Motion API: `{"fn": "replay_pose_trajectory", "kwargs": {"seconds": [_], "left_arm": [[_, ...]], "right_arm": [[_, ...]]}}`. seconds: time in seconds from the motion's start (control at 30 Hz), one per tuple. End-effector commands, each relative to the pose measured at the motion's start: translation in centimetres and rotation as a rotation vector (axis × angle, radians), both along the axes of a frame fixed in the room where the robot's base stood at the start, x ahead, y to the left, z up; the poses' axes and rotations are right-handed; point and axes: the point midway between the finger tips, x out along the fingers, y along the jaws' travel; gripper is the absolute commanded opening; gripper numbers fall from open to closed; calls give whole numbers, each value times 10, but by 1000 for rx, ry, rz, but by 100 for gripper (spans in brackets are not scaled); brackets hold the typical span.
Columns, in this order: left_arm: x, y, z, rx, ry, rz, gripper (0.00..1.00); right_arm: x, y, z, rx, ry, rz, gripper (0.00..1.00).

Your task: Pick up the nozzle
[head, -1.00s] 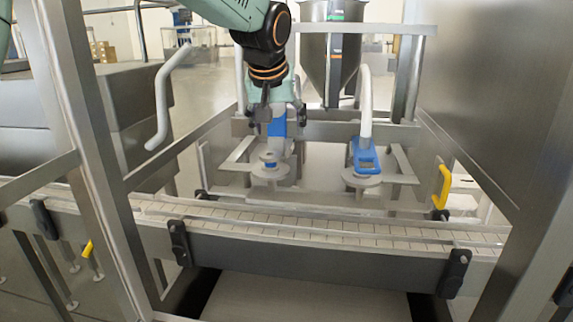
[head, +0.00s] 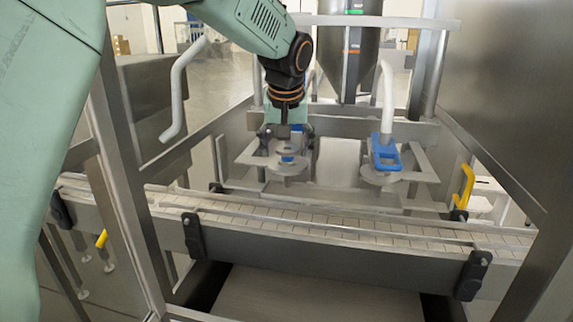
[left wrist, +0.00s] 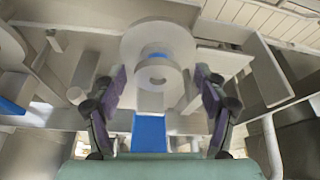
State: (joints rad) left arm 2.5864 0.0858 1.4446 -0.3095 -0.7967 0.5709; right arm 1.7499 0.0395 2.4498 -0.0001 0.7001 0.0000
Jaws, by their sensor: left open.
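The left nozzle (head: 287,158), a blue and grey piece with a ring, stands on a round pale disc at the left of the filling station. My left gripper (head: 288,143) is just above and around it, mostly covering its upper part. In the left wrist view the nozzle's blue body (left wrist: 150,132) and grey ring (left wrist: 157,74) lie between the two spread, dark fingers of my left gripper (left wrist: 159,84). I see gaps on both sides, and the gripper is open. My right gripper is not in view.
A second blue nozzle (head: 385,153) with a white hose (head: 388,95) stands to the right. A steel hopper (head: 352,65) hangs behind. A conveyor (head: 330,230) with a side rail crosses in front. Metal frame posts stand at both sides.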

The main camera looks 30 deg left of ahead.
Motion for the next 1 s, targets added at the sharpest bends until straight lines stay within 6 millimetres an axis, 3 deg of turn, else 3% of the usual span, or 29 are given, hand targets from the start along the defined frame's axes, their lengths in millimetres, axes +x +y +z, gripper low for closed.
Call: {"fn": "replay_pose_trajectory", "kwargs": {"seconds": [0.33,1.0], "left_arm": [[4,1,-7,0,0,-1,72],[3,1,-7,-1,1,-1,15]], "right_arm": [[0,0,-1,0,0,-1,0],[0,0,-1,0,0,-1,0]]}}
